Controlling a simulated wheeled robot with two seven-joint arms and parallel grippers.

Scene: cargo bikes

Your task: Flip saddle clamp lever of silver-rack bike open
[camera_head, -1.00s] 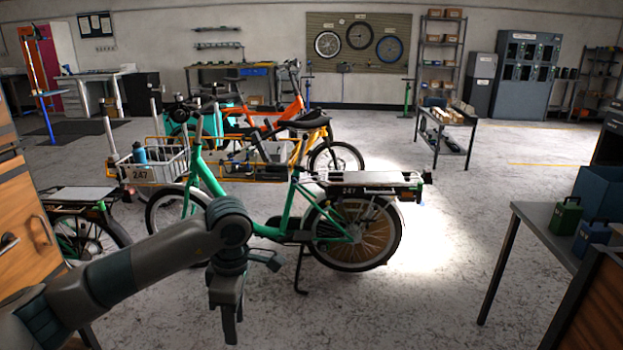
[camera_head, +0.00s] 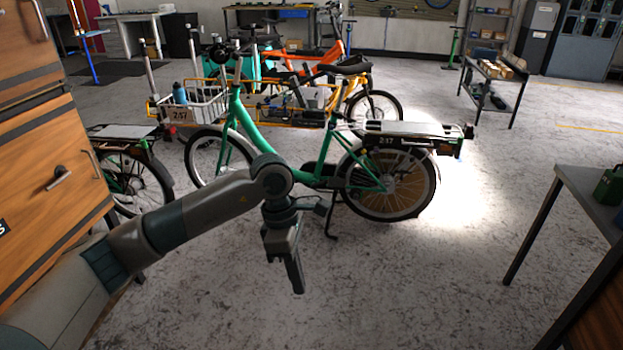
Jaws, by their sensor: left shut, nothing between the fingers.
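A green bike (camera_head: 254,128) stands side-on in mid-room, its rear end to the right. A flat silver rack (camera_head: 408,129) sits over its rear wheel (camera_head: 391,185), with a dark box or panel numbered like its front basket. A black saddle (camera_head: 343,68) shows above the seat tube; I cannot tell for certain whether it belongs to this bike or one behind. The saddle clamp lever is too small to make out. My left gripper (camera_head: 297,284) is shut and empty, pointing down in front of the bike, apart from it. My right gripper is not in view.
Wooden cabinets (camera_head: 50,190) stand close at left, beside another bike's rear end (camera_head: 125,165). Yellow and orange bikes stand behind the green one. A grey table (camera_head: 600,200) is at right. The floor in front of the bike is clear.

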